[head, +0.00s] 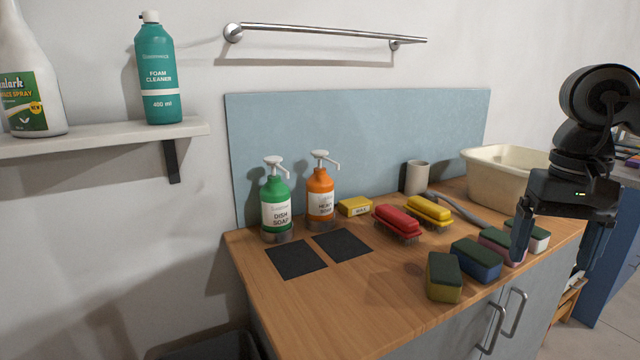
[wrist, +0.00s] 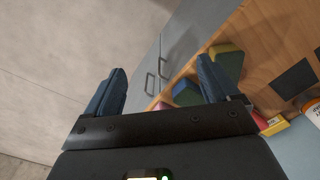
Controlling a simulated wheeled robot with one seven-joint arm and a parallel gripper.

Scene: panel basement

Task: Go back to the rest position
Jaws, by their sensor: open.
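My gripper (head: 548,250) hangs at the right of the head view, in front of the right end of the wooden counter (head: 290,320), with its fingers pointing down. The wrist view shows both fingers (wrist: 160,95) spread wide with nothing between them. Beyond the fingers lie the floor and the grey cabinet doors. In the head view the left finger partly covers a pink sponge (head: 495,240) and a white sponge (head: 532,235). I cannot tell from these frames how far the fingertips are from the sponges.
A blue sponge (head: 477,262), an olive sponge (head: 443,278), a red brush (head: 398,222) and a yellow brush (head: 429,212) lie on the counter. Green (head: 275,208) and orange (head: 320,195) pump bottles stand behind two dark squares. A cream basin (head: 500,175) stands at the back right.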

